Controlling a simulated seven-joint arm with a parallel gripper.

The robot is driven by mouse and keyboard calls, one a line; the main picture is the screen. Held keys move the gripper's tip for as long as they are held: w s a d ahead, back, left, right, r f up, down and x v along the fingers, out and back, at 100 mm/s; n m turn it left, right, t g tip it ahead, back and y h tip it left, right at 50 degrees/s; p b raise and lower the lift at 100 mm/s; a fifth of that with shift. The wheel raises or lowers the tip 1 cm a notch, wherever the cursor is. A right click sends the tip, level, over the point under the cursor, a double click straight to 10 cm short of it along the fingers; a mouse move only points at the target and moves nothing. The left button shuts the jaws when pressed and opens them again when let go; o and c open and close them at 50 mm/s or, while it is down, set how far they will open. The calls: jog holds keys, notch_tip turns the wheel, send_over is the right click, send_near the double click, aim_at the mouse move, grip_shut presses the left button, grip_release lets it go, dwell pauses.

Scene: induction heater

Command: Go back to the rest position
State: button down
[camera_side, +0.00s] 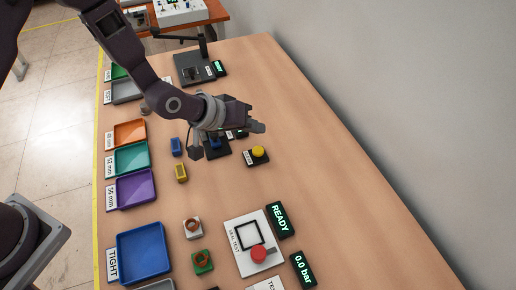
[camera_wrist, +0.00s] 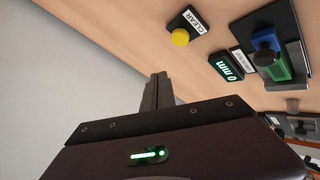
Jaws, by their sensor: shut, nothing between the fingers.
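My gripper (camera_side: 257,124) is shut and empty. It hangs above the middle of the table (camera_side: 330,200), over the area of the measuring device and the yellow button. In the wrist view my closed fingers (camera_wrist: 158,92) stand together with nothing between them. The yellow button (camera_side: 259,152) on its black base is just below and right of the gripper in the side view; it also shows in the wrist view (camera_wrist: 181,37) beside a "CLEAR" label. The measuring device (camera_side: 216,146) is partly hidden under my gripper; its display (camera_wrist: 232,68) reads 0 mm.
Orange (camera_side: 130,132), teal (camera_side: 132,158), purple (camera_side: 136,188) and blue (camera_side: 143,252) trays line the left edge. Small blue (camera_side: 176,146) and yellow (camera_side: 181,172) blocks lie nearby. A seal-test station (camera_side: 250,243) with a READY display stands in front. The table's right side is clear.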

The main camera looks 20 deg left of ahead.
jog(key=s+a+r+m+y, duration=0.1)
jog(key=s+a+r+y, duration=0.1)
jog(key=s+a+r, duration=0.5)
jog(key=s+a+r+m+y, duration=0.1)
jog(key=a+r, duration=0.4)
jog(key=r, duration=0.6)
jog(key=s+a+r+g+y, duration=0.1)
jog(key=s+a, duration=0.3)
jog(key=s, duration=0.7)
jog(key=s+a+r+g+y, duration=0.1)
jog(key=s+a+r, duration=0.3)
jog(key=s, duration=0.7)
jog(key=shift+a+r, duration=0.15)
jog(key=shift+a, duration=0.05)
